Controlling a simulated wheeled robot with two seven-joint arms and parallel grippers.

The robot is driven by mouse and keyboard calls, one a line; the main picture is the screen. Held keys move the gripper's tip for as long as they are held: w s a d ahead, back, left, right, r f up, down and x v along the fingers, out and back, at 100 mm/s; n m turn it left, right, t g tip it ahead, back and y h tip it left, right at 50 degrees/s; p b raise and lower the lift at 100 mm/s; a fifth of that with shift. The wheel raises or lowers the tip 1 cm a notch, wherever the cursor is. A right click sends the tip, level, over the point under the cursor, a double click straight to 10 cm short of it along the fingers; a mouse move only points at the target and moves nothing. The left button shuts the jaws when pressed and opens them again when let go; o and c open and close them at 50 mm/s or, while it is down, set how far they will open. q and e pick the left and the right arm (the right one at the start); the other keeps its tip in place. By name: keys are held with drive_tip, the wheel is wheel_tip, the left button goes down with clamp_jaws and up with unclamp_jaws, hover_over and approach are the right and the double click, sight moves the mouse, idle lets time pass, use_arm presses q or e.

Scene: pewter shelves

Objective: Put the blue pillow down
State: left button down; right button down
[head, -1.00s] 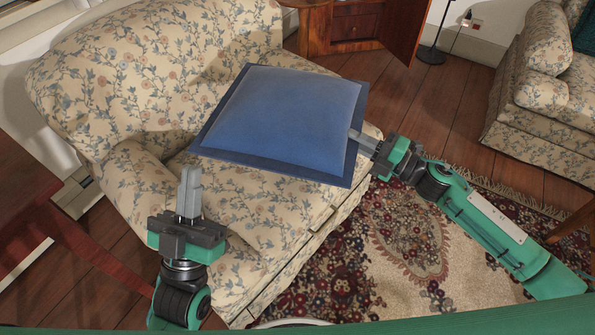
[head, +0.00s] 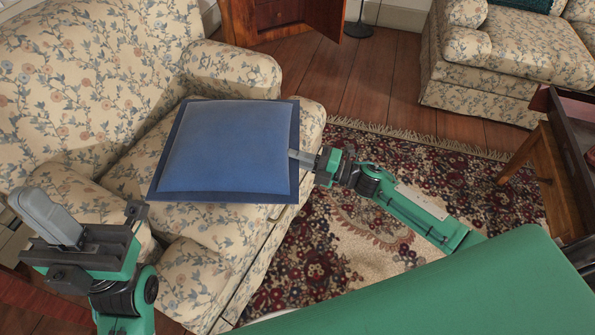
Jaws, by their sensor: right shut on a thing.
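The blue pillow (head: 225,150) is square with a darker flat border. It is over the seat of the floral armchair (head: 150,165); I cannot tell whether it touches the seat. My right gripper (head: 296,156) is shut on the pillow's right edge, and its fingertips are partly hidden there. My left gripper (head: 50,216) is at the lower left, in front of the armchair and away from the pillow. Its fingers look close together with nothing visible between them.
A patterned rug (head: 340,225) covers the floor right of the armchair. A floral sofa (head: 510,60) stands at the upper right. A wooden cabinet (head: 275,15) is behind the armchair. A dark wooden desk with an open drawer (head: 565,150) is at the right edge.

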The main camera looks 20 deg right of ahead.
drive_tip(key=shift+f+b, duration=0.8)
drive_tip(key=shift+f, duration=1.35)
drive_tip(key=c, duration=1.7)
unclamp_jaws()
drive_tip(key=shift+f, duration=0.15)
drive_tip(key=shift+c, duration=0.2)
drive_tip(key=o, duration=0.4)
